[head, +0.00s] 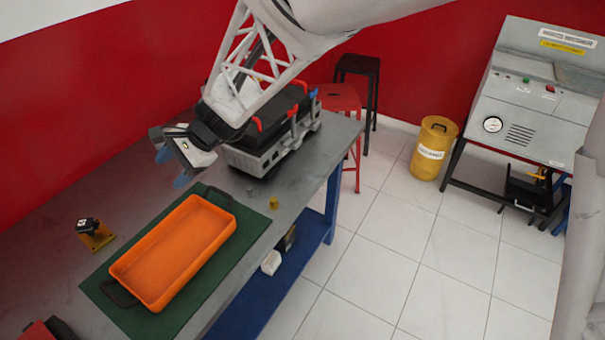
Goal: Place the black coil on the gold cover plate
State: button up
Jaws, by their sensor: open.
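The black coil (87,225), a small dark block with a whitish mark on top, is at the left of the table. It appears to sit on the gold cover plate (101,241), a small yellow-gold piece directly under it; the contact between them is too small to make out. My gripper (171,168) is open, with blue fingertips spread apart and nothing seen between them. It hangs over the table beyond the orange tray, up and to the right of the coil and well apart from it.
An orange tray (128,268) with dark handles lies empty on a green mat (188,322). A grey engine block (262,160) with a black top stands beside my gripper. Small grey (250,191) and gold (273,203) pieces lie near the table's right edge. A red object (38,331) is at bottom left.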

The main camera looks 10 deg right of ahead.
jog(key=s+d+r+n+t+h, duration=0.1)
jog(key=s+d+r+n+h, duration=0.1)
jog(key=s+d, duration=0.5)
jog(key=s+d+r+n+t+h, duration=0.1)
jog(key=s+d+r+n+h, duration=0.2)
jog(key=s+d, duration=0.5)
jog(key=s+d+r+n+t+h, duration=0.1)
jog(key=s+d+r+n+h, duration=0.2)
jog(key=d, duration=1.4)
jog(key=s+n+h, duration=0.1)
jog(key=s+h, duration=0.1)
jog(key=s, duration=0.2)
jog(key=shift+s+d, duration=0.25)
jog(key=shift+d, duration=0.15)
jog(key=shift+r, duration=0.1)
